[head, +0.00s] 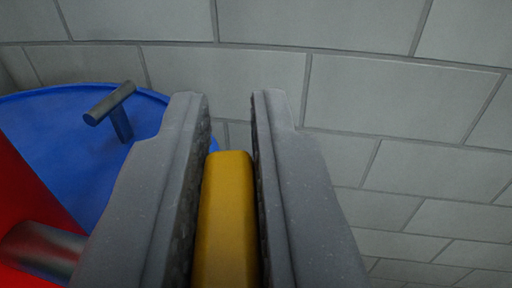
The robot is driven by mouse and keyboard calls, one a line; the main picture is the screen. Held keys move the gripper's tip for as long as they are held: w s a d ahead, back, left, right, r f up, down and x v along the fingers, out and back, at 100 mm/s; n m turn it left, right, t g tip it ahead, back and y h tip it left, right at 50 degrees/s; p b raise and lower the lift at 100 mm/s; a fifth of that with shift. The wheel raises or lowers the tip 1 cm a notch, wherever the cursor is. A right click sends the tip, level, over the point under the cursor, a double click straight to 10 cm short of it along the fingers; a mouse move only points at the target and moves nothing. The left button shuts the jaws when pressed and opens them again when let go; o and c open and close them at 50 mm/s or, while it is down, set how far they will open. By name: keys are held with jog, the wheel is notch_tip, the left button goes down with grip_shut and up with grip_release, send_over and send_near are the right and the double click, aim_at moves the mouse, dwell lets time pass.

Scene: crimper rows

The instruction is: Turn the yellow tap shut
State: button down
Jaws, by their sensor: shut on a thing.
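The yellow tap (228,215) shows as a yellow bar with a rounded end at the lower middle of the head view. My gripper (231,110) has its two grey fingers on either side of this bar and is shut on it. The fingertips reach past the bar's end. The rest of the tap, below the bar, is out of view, so its turn position cannot be told.
A blue round surface (60,130) lies at the left, with a grey T-shaped handle (118,108) standing on it. A red part (25,200) and a metal cylinder (45,250) are at the lower left. A grey block wall (400,100) fills the background.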

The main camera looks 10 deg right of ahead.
jog(key=shift+s+a+f+m+h+p, duration=0.4)
jog(key=shift+h+p, duration=0.2)
jog(key=shift+p, duration=2.45)
jog(key=shift+d+h+p, duration=0.2)
jog(key=shift+h+p, duration=0.2)
jog(key=shift+p, duration=0.45)
jog(key=m+h+p, duration=0.1)
jog(key=p, duration=0.2)
jog(key=shift+w+d+g, duration=0.1)
jog(key=shift+d+g, duration=0.05)
jog(key=shift+g, duration=0.15)
jog(key=shift+d+f+m+g+h+p, duration=0.3)
jog(key=shift+m+h+p, duration=0.4)
jog(key=shift+p, duration=0.55)
jog(key=c, duration=1.4)
grip_release()
jog(key=shift+c, duration=0.2)
jog(key=shift+r, duration=0.15)
